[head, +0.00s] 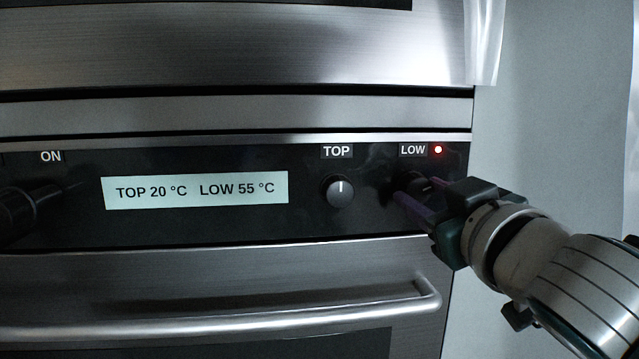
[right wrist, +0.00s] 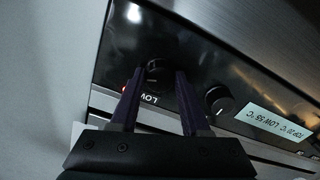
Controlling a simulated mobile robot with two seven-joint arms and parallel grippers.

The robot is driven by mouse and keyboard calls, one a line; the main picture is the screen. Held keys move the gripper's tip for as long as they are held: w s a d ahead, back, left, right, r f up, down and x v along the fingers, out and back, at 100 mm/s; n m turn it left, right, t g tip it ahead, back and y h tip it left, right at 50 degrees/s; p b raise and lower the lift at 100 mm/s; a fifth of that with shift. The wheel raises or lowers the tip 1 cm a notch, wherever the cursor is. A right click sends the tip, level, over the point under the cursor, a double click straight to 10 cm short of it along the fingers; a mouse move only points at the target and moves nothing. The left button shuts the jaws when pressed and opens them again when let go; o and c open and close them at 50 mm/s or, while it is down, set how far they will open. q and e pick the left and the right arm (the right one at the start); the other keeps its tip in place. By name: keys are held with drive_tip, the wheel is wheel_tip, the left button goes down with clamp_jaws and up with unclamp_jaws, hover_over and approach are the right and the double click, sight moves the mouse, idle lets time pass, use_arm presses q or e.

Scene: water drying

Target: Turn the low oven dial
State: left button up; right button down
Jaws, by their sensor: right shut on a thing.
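The low oven dial (head: 408,183) is a dark knob under the LOW label at the right end of the black control panel, partly hidden by my right gripper. My right gripper (head: 408,200) comes in from the right and is shut on this dial. In the right wrist view the low dial (right wrist: 157,72) shows at the ends of the two purple fingers (right wrist: 158,88). The display (head: 195,190) reads TOP 20 °C and LOW 55 °C. A red light (head: 438,149) glows beside the LOW label. My left gripper is not in view.
The top dial (head: 341,191) is left of the low dial, its white mark pointing up. A dark ON knob (head: 22,210) sits at the far left. The lower oven door handle (head: 230,318) sticks out below the panel. A grey wall (head: 560,130) stands at the right.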

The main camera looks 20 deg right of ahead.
drive_tip(key=n+p, duration=0.1)
drive_tip(key=n, duration=0.2)
drive_tip(key=shift+r+n, duration=0.15)
drive_tip(key=shift+n, duration=0.25)
drive_tip(key=n+p, duration=0.1)
drive_tip(key=n, duration=0.2)
drive_tip(key=shift+n, duration=0.3)
drive_tip(key=n+p, duration=0.2)
drive_tip(key=n, duration=0.3)
drive_tip(key=shift+n, duration=0.8)
drive_tip(key=shift+c, duration=1.9)
unclamp_jaws()
